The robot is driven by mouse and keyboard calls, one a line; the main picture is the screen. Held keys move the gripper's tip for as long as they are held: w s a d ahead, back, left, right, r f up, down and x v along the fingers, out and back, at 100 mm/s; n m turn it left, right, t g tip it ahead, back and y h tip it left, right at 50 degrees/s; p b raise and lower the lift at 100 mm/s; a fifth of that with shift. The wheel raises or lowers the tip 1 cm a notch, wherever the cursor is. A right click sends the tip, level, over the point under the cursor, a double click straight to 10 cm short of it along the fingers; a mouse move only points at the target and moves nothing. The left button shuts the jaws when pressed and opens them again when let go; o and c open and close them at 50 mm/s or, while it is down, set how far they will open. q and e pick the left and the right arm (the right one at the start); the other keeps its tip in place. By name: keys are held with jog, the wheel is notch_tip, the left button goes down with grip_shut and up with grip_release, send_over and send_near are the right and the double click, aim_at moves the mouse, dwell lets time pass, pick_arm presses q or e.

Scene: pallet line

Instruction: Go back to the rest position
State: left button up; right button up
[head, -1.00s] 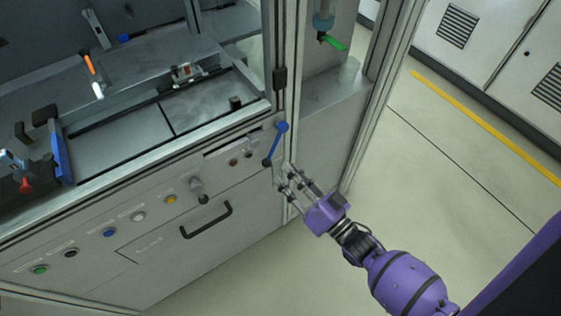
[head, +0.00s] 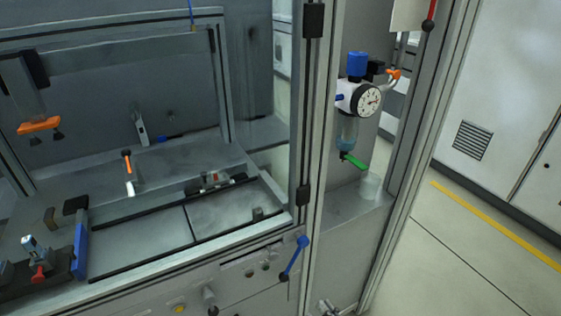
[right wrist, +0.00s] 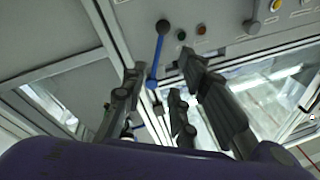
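My right gripper (right wrist: 160,88) is open and empty in the right wrist view, with its dark fingers spread apart. A blue lever (right wrist: 158,52) on the machine front shows beyond the fingers; it is not clasped. In the head view the blue lever (head: 294,258) hangs slanted at the machine's corner post. Only a small part of my right gripper (head: 326,308) shows at the bottom edge, below the lever. The rest of my right arm is out of the head view. My left gripper is in neither view.
The machine's framed opening holds an orange-handled part (head: 128,164) and a blue-edged fixture (head: 80,248). A pressure gauge unit (head: 368,99) with a green tap (head: 355,162) is mounted right of the post. Open floor (head: 450,270) lies at the right.

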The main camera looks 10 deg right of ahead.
jog(key=s+f+n+g+h+p, duration=0.25)
jog(key=f+g+h, duration=0.2)
jog(key=f, duration=0.25)
pick_arm(q)
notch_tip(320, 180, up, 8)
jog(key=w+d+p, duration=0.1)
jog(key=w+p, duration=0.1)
jog(key=p, duration=0.3)
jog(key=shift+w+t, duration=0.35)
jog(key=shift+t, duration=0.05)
pick_arm(e)
jog(key=s+d+m+g+h, duration=0.1)
jog(key=s+d+g+h, duration=0.1)
jog(key=s, duration=0.7)
jog(key=s+d+m+g+h, duration=0.1)
jog(key=s+d+g+h, duration=0.1)
jog(key=s, duration=0.8)
jog(key=shift+s+r, duration=0.25)
jog(key=shift+s, duration=0.05)
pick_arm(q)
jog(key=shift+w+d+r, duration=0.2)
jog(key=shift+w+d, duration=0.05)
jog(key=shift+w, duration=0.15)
pick_arm(e)
jog(key=shift+m, duration=0.25)
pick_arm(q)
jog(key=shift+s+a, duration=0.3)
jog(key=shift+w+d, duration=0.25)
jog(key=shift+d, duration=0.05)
